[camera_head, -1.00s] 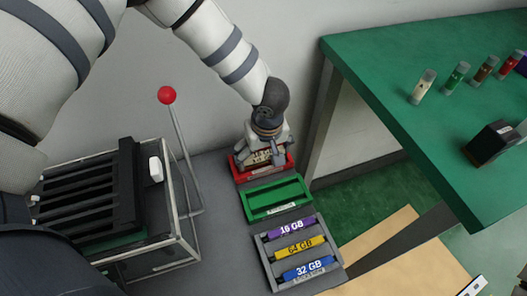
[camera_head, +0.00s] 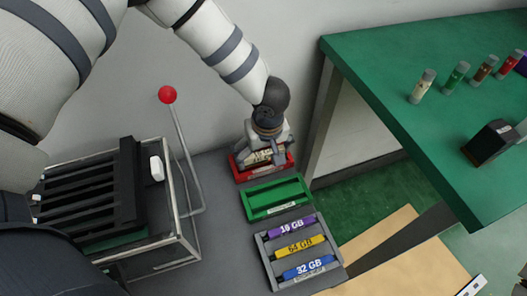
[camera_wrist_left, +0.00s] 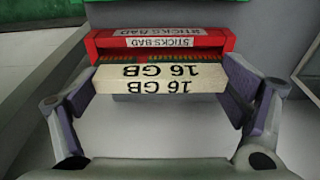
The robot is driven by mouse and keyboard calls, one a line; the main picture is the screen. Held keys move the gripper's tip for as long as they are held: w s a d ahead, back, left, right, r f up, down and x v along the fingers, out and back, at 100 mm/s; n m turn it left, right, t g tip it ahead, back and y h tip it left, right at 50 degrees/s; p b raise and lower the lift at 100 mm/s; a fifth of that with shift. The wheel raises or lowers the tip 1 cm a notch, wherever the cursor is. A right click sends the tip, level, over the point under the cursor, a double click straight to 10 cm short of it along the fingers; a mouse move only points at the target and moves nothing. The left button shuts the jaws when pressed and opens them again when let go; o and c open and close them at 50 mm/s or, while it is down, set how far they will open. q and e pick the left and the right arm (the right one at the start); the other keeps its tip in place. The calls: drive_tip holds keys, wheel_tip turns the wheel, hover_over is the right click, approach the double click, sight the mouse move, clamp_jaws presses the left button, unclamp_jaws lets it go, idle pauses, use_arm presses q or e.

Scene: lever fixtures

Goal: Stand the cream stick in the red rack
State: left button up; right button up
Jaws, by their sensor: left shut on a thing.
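The cream stick (camera_wrist_left: 160,80), marked 16 GB, lies across my left gripper (camera_wrist_left: 158,98) in the left wrist view, with a finger at each end. My left gripper is shut on it. In the head view the gripper (camera_head: 264,155) is over the red rack (camera_head: 266,173), and a bit of the stick shows between the fingers. The red rack also shows in the left wrist view (camera_wrist_left: 105,42), labelled STICKS BAD, just beyond the stick. The stick covers part of the rack, so I cannot tell whether its lower edge is inside a slot. My right gripper is out of view.
A green rack (camera_head: 276,211) stands next to the red one. A grey rack (camera_head: 269,271) holds purple, yellow and blue sticks. A red-knobbed lever (camera_head: 168,95) and a slotted black fixture (camera_head: 131,190) stand left. A green table (camera_head: 385,77) with several vials is at right.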

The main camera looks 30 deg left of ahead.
sight(264, 158)
use_arm(q)
drive_tip(key=shift+f+b, duration=0.55)
drive_tip(key=shift+f, duration=1.1)
drive_tip(key=o, duration=1.2)
drive_tip(key=shift+c, duration=0.2)
drive_tip(key=shift+r, duration=0.1)
wheel_tip(264, 158, up, 12)
drive_tip(key=s+d, duration=0.1)
drive_tip(key=shift+s+d, duration=0.15)
drive_tip(key=shift+d, duration=0.1)
